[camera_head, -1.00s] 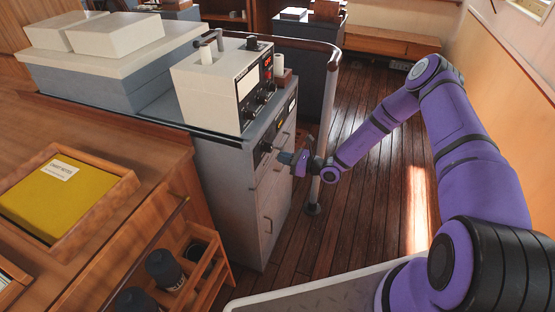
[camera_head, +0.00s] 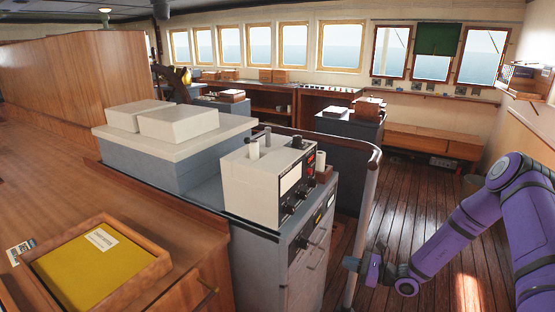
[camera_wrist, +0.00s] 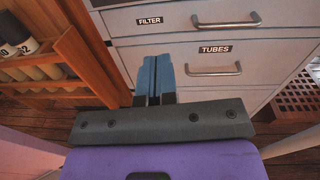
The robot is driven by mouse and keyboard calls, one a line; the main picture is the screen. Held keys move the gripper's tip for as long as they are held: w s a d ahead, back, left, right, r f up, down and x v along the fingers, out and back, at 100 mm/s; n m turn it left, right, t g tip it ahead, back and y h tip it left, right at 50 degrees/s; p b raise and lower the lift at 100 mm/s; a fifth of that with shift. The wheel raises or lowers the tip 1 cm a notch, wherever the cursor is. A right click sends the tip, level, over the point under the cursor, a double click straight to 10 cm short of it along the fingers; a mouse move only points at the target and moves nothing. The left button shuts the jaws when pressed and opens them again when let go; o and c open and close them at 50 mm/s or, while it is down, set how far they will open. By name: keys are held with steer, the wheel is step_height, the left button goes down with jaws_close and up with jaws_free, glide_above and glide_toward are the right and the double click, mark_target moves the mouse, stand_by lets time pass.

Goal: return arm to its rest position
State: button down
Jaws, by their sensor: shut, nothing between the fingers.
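My gripper (camera_head: 352,265) is at the end of my purple arm (camera_head: 455,235), at the lower right of the head view. It is close to the front of the grey cabinet (camera_head: 290,265), by the metal rail post. In the wrist view my gripper (camera_wrist: 155,78) shows its two blue fingers together with nothing between them. They point toward the cabinet's drawer fronts, labelled FILTER (camera_wrist: 149,20) and TUBES (camera_wrist: 215,49). I cannot tell how far the fingertips are from the drawers.
A white instrument box (camera_head: 258,183) stands on the cabinet. A curved handrail (camera_head: 365,150) runs beside it down to the floor. A wooden tray (camera_head: 160,262) holds a yellow folder (camera_head: 95,270). A bench (camera_head: 430,143) lines the back right. The wooden floor (camera_head: 400,215) between is clear.

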steer(key=s+a+r+n+g+h, duration=0.1)
steer(key=s+r+n+g+h, duration=0.25)
steer(key=r, duration=0.65)
steer(key=s+a+r+n+g+h, duration=0.1)
steer(key=s+r+n+g, duration=0.2)
steer(key=s+r+n, duration=0.5)
steer(key=s+a+r+n+g+h, duration=0.15)
steer(key=r+n+g, duration=0.3)
steer(key=r, duration=0.85)
steer(key=s+d+r+n+t+h, duration=0.3)
steer(key=s+r+h, duration=0.1)
steer(key=s+r, duration=0.4)
steer(key=s+d+r+n+t+h, duration=0.3)
steer(key=s+r, duration=0.5)
steer(key=s, duration=0.5)
steer(key=shift+s+d+r+n+t+h, duration=0.2)
steer(key=shift+r+n+t+h, duration=0.35)
steer(key=shift+h, duration=0.65)
steer(key=c, duration=1.8)
jaws_free()
steer(key=shift+w+f, duration=0.1)
steer(key=shift+f, duration=0.1)
steer(key=shift+c, duration=0.2)
